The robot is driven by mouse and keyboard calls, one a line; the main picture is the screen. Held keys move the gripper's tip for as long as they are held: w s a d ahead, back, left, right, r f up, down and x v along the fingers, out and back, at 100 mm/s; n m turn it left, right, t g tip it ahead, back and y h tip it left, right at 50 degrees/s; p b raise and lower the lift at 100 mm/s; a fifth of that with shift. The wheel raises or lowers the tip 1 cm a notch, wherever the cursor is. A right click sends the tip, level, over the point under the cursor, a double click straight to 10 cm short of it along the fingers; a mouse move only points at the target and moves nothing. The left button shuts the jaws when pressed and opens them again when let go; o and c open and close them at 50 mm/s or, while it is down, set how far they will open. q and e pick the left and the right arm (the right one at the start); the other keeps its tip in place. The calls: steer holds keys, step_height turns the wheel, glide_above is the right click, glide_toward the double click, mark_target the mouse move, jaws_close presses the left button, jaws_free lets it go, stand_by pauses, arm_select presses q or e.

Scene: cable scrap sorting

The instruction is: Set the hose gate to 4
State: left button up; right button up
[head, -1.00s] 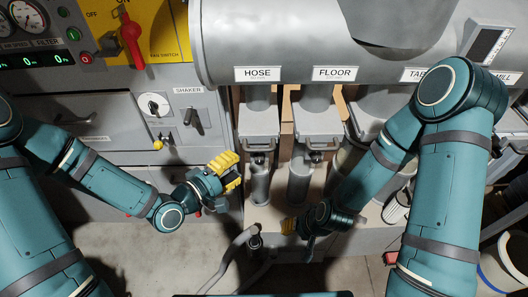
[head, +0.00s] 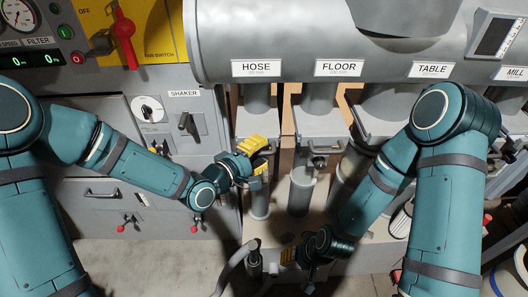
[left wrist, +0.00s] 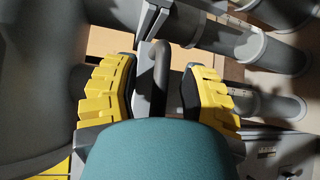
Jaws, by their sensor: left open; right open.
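The grey hose gate (head: 257,122) sits on the pipe under the HOSE label (head: 257,67). Its handle is mostly covered by my left gripper (head: 260,157) in the head view. In the left wrist view a dark grey handle bar (left wrist: 156,75) stands between the yellow fingers of my left gripper (left wrist: 160,92). The fingers are open, one on each side of the bar, with gaps visible. No gate scale or number is readable. My right gripper (head: 290,257) is open and low, below the FLOOR pipe, and appears empty.
The floor gate (head: 320,122) with its own handle stands close to the right. A shaker panel (head: 180,125) and a red fan switch lever (head: 124,30) are at the left. A bent grey hose or pipe (head: 232,268) rises near my right gripper.

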arm_select(q)
steer(key=shift+w+d+f, duration=0.1)
steer(key=shift+w+d, duration=0.4)
jaws_close()
